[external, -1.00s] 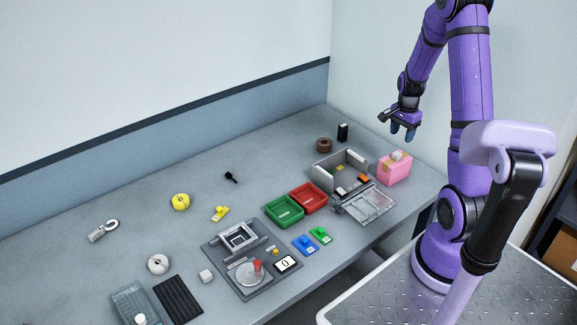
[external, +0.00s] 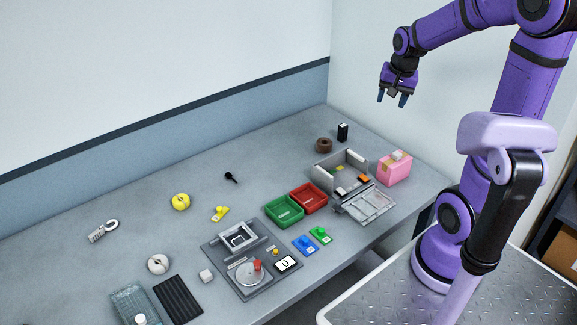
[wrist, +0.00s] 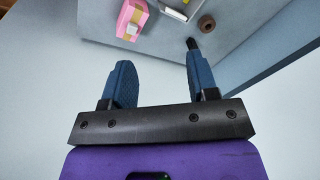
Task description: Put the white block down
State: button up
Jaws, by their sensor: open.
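A small white block (external: 397,155) rests on top of the pink box (external: 395,172) at the right of the table. In the wrist view the white block (wrist: 132,29) shows against the pink box (wrist: 128,16). Another small pale block (external: 206,276) stands on the table at the front left; I cannot tell which block the task means. My gripper (external: 392,99) is open and empty, high above the table's far right end. In the wrist view nothing lies between its fingers (wrist: 159,62).
A grey open bin (external: 325,171) stands left of the pink box, with a black block (external: 342,132) and brown ring (external: 323,145) behind. Green (external: 284,222) and red (external: 322,204) trays sit mid-table. Free table lies along the back wall.

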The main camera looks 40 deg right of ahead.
jog(key=s+a+r+n+t, duration=0.1)
jog(key=s+a+r+n, duration=0.3)
jog(key=s+a+n, duration=0.1)
jog(key=s+a+r+n+t, duration=0.1)
jog(key=s+a+r+n, duration=0.3)
jog(key=s+a, duration=0.3)
jog(key=s+n, duration=0.1)
jog(key=s, duration=0.2)
jog(key=shift+s+a+t, duration=0.25)
jog(key=shift+a+t, duration=0.1)
jog(key=shift+t, duration=0.05)
